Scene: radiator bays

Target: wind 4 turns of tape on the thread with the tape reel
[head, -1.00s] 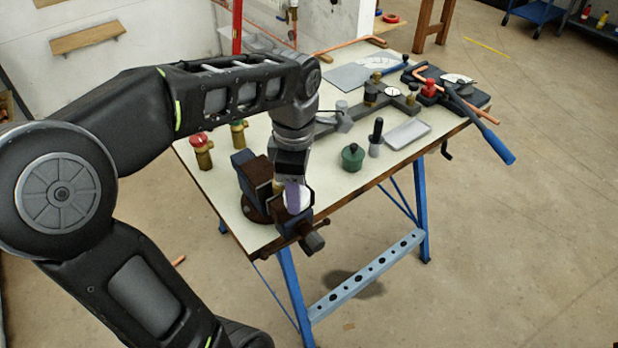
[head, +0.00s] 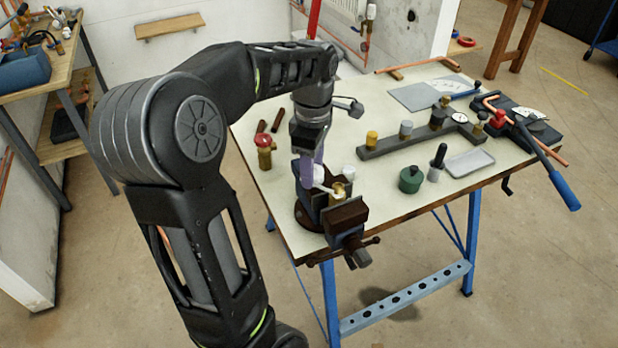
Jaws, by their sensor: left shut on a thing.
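My left gripper (head: 312,176) points down at the far left side of the vise (head: 346,215), its purple fingers closed. It holds a white thing (head: 321,181), which looks like the tape reel and is partly hidden by the fingers. A brass fitting (head: 338,189) stands in the vise jaws, just right of the gripper. Another small white piece (head: 349,171) shows just behind the fitting. I cannot tell whether it is tape, or how much tape is on the thread. My right gripper is out of view.
On the workbench (head: 300,232), a red-capped brass valve (head: 264,150) stands left of the vise. A green pot (head: 411,179), a grey tray (head: 469,163) and a dark fixture (head: 400,148) with fittings lie to the right. A blue-handled bender (head: 563,188) overhangs the right edge.

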